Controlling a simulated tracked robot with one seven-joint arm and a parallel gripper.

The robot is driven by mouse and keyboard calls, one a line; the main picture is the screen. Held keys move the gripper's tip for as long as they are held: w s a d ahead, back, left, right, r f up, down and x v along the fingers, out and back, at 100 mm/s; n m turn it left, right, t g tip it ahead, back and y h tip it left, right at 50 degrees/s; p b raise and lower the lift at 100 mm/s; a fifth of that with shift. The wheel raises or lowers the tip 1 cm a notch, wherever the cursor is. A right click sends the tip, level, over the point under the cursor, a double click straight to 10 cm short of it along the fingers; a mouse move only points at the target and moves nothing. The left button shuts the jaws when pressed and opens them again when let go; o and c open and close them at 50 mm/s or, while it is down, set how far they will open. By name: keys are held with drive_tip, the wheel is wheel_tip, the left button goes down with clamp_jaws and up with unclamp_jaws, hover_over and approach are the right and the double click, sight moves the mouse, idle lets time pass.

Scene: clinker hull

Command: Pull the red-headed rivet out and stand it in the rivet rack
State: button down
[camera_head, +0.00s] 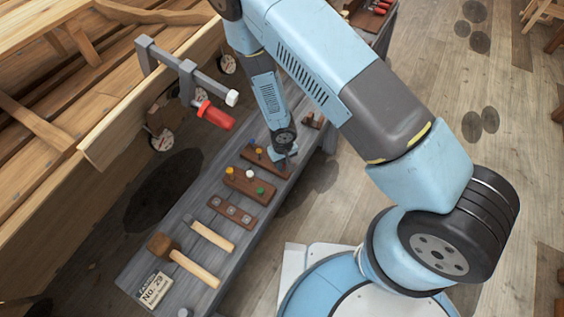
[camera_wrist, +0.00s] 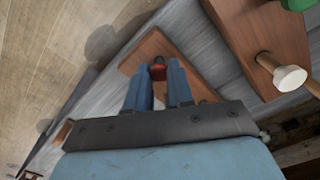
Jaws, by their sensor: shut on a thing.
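In the wrist view my gripper (camera_wrist: 158,82) is shut on the red-headed rivet (camera_wrist: 158,72), with its red head between the two blue fingertips. A brown wooden board (camera_wrist: 150,48) lies under it; I cannot tell whether the rivet's shank is still in that board. A small brown block with several grey-ringed holes (camera_head: 232,212), perhaps the rivet rack, lies nearer on the bench.
Between them stands a board (camera_head: 250,187) with yellow, white and green heads; its white-headed peg (camera_wrist: 290,78) is close right in the wrist view. A red-handled clamp (camera_head: 215,114) grips the hull.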

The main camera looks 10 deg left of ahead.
drive_tip(key=shift+f, duration=0.2)
drive_tip(key=c, duration=0.9)
unclamp_jaws()
drive_tip(key=shift+s+r, duration=0.1)
drive_tip(key=shift+r, duration=3.9)
